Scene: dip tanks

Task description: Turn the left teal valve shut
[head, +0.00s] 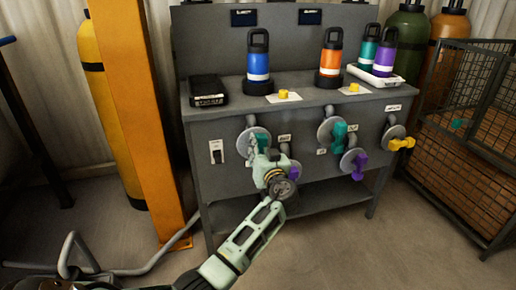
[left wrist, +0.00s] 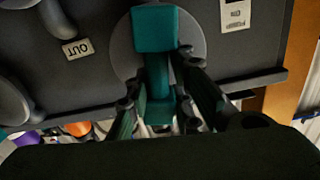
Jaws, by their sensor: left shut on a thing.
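The left teal valve (head: 262,138) is on the front panel of the grey bench, at its pipe flange, partly hidden behind my left gripper (head: 263,156). In the left wrist view, its teal handle (left wrist: 157,72) runs up and down in the picture in front of a round grey flange (left wrist: 122,48). My left gripper (left wrist: 160,108) has a finger on each side of the handle's lower part and is shut on it. A second teal valve (head: 340,131) is farther right on the panel. My right gripper is not in view.
A purple valve (head: 360,163) and a yellow valve (head: 402,144) are on the panel's right side. Another purple handle (head: 295,171) shows beside my gripper. Bottles, including a blue one (head: 258,62), stand on the bench. An orange post (head: 142,120) is left; a wire cage (head: 470,150) is right.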

